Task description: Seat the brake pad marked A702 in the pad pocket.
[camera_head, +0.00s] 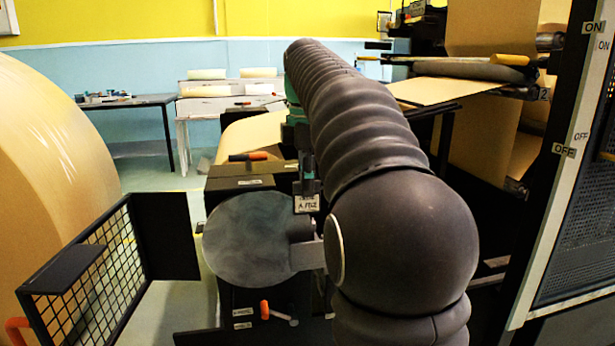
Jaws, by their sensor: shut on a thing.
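My gripper (307,184) points down, shut on a small dark brake pad (307,203) with a pale label. The label is small and seems to read A702. The pad hangs at the upper right edge of a round grey disc (248,240). Just below it is a dark block (301,230) at the disc's right side, perhaps where the pad pocket is. I cannot tell whether the pad touches the block. My own arm hides what lies to the right.
A black mesh guard (95,280) stands open at the left. An orange-handled tool (266,310) is below the disc; another (248,156) lies on the dark box top (225,183). A large kraft roll (50,170) is at far left. A dark frame with ON/OFF labels (560,150) bounds the right.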

